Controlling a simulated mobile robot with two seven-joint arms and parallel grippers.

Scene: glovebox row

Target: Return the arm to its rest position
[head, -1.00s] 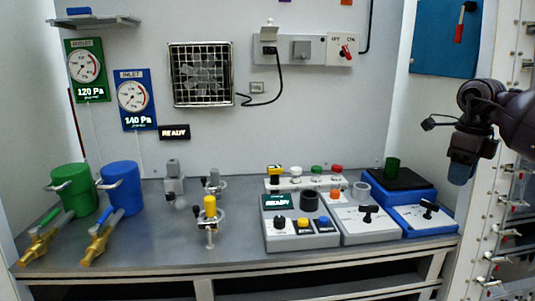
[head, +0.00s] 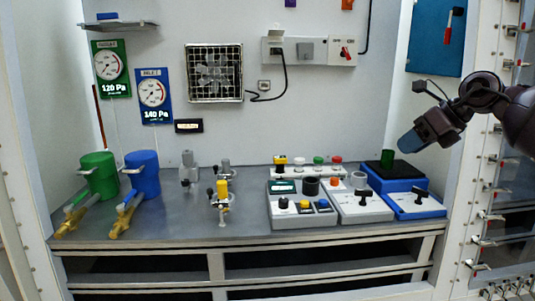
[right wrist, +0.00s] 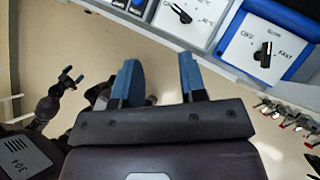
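My right arm comes in from the right edge of the head view. Its gripper (head: 408,142) is in the air in front of the right wall, above the blue-edged box, with its blue fingers pointing left and down. In the right wrist view the two blue fingers (right wrist: 163,82) stand apart with nothing between them, so it is open and empty. My left gripper is outside the head view.
A rack-like column with clamps (head: 480,220) stands at the right.

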